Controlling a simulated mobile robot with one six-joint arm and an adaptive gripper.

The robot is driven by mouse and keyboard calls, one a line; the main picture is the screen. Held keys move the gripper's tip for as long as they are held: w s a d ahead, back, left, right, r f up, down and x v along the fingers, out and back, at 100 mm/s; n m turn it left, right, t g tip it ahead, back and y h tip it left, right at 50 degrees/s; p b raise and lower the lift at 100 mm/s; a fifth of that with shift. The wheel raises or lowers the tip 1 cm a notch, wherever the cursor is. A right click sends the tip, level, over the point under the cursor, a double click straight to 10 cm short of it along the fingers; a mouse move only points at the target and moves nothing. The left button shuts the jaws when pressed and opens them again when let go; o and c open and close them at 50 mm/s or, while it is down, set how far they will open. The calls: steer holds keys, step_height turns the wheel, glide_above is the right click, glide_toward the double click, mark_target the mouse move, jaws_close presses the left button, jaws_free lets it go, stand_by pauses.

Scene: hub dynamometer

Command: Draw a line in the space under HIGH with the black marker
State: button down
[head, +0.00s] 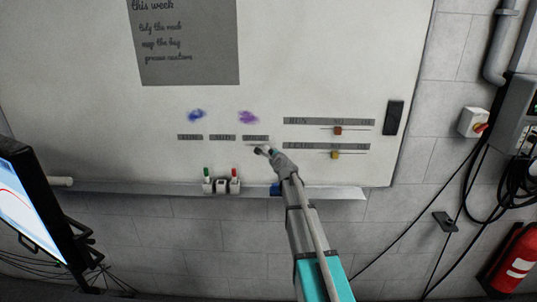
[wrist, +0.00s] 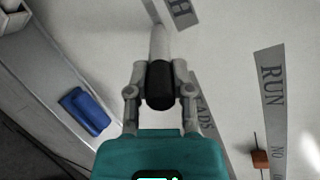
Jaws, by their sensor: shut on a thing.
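The HIGH label (head: 256,138) is the right one of three grey strips low on the whiteboard (head: 330,60). In the wrist view only its end with an H (wrist: 180,12) shows, at the top. My gripper (head: 270,152) is just below and right of this label in the head view. It is shut on the marker (wrist: 158,45), whose black section sits between the fingers and whose pale part points up in the wrist view. Its dark end (head: 258,150) shows under HIGH in the head view. I cannot tell whether the tip touches the board. No drawn line shows there.
A tray (head: 130,188) runs under the board with red and green markers (head: 234,181) and a blue eraser (wrist: 85,110). Strips with red and yellow sliders (head: 338,131) are at right. A monitor (head: 30,215) stands left.

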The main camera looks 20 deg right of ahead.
steer(key=shift+d, duration=0.15)
steer(key=shift+s+d, duration=0.25)
steer(key=shift+d, duration=0.3)
steer(key=shift+w+a, duration=0.1)
steer(key=shift+a, duration=0.1)
stand_by(0.7)
steer(key=shift+w+a, duration=0.1)
steer(key=shift+a, duration=0.4)
steer(key=shift+w+a, duration=0.1)
steer(key=shift+w+a, duration=0.15)
steer(key=shift+a, duration=0.35)
steer(key=shift+a, duration=0.15)
stand_by(0.4)
steer(key=shift+w+a, duration=0.2)
steer(key=shift+a, duration=0.4)
